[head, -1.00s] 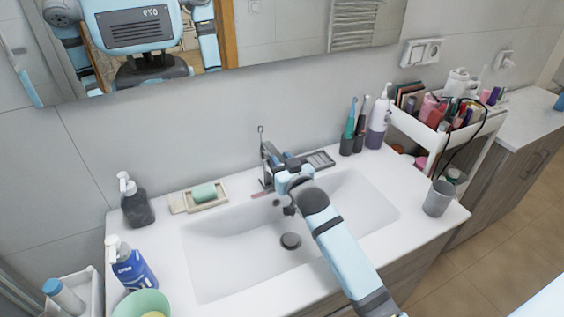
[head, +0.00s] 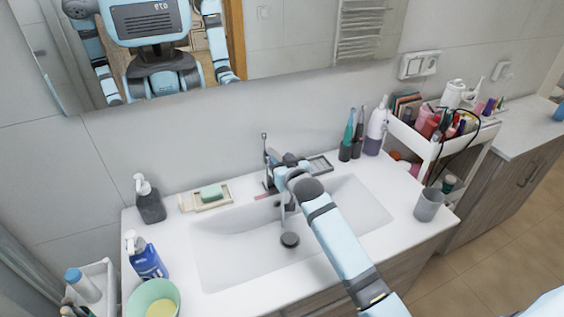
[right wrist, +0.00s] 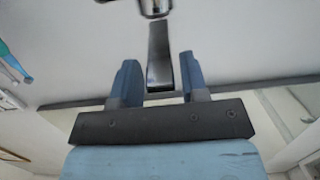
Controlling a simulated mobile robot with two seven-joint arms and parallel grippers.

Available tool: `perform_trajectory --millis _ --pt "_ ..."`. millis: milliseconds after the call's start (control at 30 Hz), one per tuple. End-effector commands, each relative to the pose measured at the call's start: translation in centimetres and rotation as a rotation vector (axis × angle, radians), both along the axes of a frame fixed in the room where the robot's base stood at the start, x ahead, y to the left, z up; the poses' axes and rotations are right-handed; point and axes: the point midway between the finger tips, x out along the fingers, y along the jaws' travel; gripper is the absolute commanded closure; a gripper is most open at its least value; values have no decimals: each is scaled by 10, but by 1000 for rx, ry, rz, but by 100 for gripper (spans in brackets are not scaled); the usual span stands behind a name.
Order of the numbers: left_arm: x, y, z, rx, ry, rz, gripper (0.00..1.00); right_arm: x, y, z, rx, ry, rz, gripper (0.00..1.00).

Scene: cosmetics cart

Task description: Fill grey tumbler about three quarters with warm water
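The grey tumbler (head: 429,205) stands upright on the right end of the washbasin counter, apart from my grippers. The chrome faucet (head: 268,166) stands at the back of the white basin (head: 240,262), its upright lever rising at the top. My right gripper (head: 278,160) is at the faucet, and my arm hides part of it. In the right wrist view the two blue fingers (right wrist: 160,82) are apart, with a metal faucet part (right wrist: 160,45) between them and small gaps on both sides. I cannot tell whether water runs. My left gripper does not show directly.
A soap dish (head: 206,198), a dark dispenser (head: 150,201), a blue bottle (head: 147,259) and a green bowl (head: 139,293) line the left side. Toothbrushes (head: 348,138) and a white pump bottle (head: 376,128) stand at the back right, beside the cosmetics cart (head: 411,140).

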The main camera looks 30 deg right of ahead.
Motion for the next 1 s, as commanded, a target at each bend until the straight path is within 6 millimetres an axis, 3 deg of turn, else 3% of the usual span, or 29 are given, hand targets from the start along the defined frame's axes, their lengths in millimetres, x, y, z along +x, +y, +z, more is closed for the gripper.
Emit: perform_trajectory --millis 333,467,1000 --pt "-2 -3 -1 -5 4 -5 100 -1 0 0 0 1 0 47" --pt "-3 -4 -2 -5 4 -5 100 -12 1 0 0 1 0 47" --pt "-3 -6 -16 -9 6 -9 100 -119 7 19 0 0 0 47"
